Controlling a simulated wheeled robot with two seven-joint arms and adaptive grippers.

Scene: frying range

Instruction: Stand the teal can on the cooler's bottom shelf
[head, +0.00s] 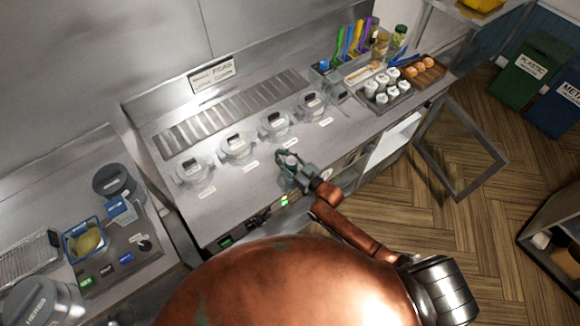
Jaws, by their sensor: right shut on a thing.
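My right gripper (291,168) is above the steel counter, at its front edge, in front of the lidded pots. It is shut on a small can (290,159) with a pale top and dark teal at its side; the fingers hide much of it. The cooler (393,143) is under the counter's right end, with a pale interior showing. Its framed door (463,150) stands open to the right. The bottom shelf cannot be made out from here. My left gripper is not in view.
Several lidded pots (236,146) line the counter. A tray of white cups (382,90) and a wooden tray of brown items (422,72) sit at its right end. Green (530,72) and blue (562,108) bins stand at the right. Wooden floor (415,225) before the cooler is clear.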

